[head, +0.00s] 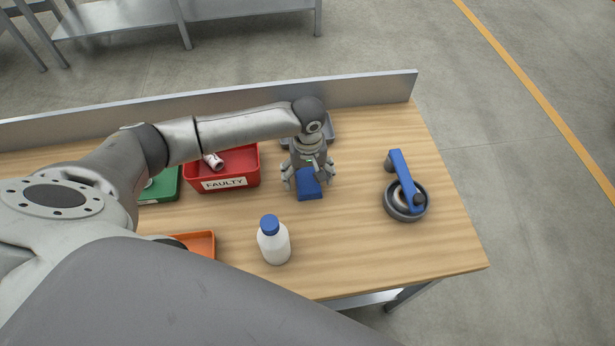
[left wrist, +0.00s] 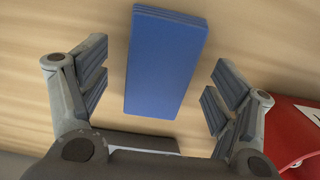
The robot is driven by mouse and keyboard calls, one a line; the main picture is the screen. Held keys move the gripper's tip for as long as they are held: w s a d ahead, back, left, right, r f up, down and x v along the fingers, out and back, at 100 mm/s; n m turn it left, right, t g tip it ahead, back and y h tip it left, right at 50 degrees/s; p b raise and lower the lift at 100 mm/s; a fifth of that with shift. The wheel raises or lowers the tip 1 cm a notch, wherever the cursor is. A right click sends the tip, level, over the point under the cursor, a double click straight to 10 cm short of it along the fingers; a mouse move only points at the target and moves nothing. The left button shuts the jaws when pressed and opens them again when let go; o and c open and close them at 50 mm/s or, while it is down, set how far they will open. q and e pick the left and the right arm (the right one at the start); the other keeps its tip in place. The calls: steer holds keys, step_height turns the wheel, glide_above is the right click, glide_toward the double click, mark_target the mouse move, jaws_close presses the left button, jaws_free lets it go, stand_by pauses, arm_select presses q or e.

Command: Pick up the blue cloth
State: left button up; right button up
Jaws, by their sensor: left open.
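The blue cloth (head: 309,189) is a small folded rectangle lying flat on the wooden table. In the left wrist view the cloth (left wrist: 165,62) shows its stacked layers at one end and lies between the two fingers, with gaps on both sides. My left gripper (head: 308,178) points down over the cloth and covers its far part in the head view. It is open and holds nothing; the left wrist view shows its fingers (left wrist: 155,95) spread wide apart. How high the fingertips are above the table is hard to tell. My right gripper is not in view.
A red bin (head: 222,184) labelled FAULTY stands left of the cloth, with a green bin (head: 160,189) beyond it. A white bottle (head: 275,246) with a blue cap stands nearer. A tape dispenser (head: 404,203) is at right. A grey tray (head: 328,131) lies behind the gripper.

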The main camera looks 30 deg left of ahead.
arm_select(q)
steer(key=c, duration=1)
steer(key=shift+c, duration=0.2)
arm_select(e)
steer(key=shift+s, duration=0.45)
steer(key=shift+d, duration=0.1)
